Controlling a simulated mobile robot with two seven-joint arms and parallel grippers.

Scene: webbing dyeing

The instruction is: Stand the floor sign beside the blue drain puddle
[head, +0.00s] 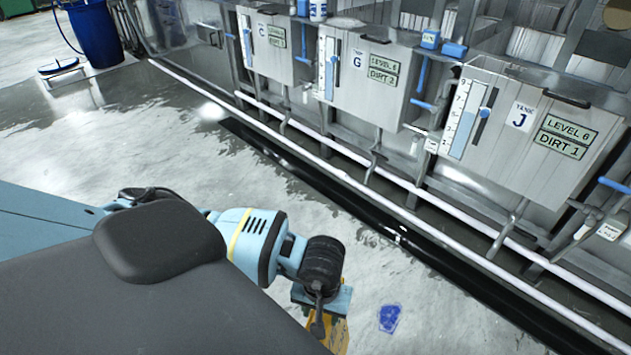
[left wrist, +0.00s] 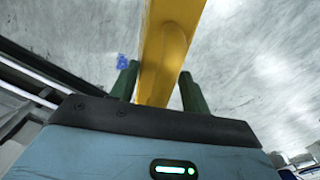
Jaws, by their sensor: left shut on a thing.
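The yellow floor sign (head: 338,340) hangs below my left gripper (head: 322,312) at the bottom of the head view, mostly cut off by the frame edge. In the left wrist view the sign (left wrist: 172,40) runs between the two dark green fingers of the left gripper (left wrist: 158,82), which is shut on it. Whether the sign's foot touches the floor is hidden. The small blue drain puddle (head: 389,318) lies on the floor just right of the gripper in the head view. It also shows beside the left finger in the left wrist view (left wrist: 123,62). My right gripper is out of view.
A row of grey tanks (head: 525,130) with labels and valves stands along the right. A white pipe (head: 400,182) and a dark floor channel (head: 385,220) run in front of them. A blue barrel (head: 95,35) stands at the back left. The grey wet floor (head: 150,130) between is clear.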

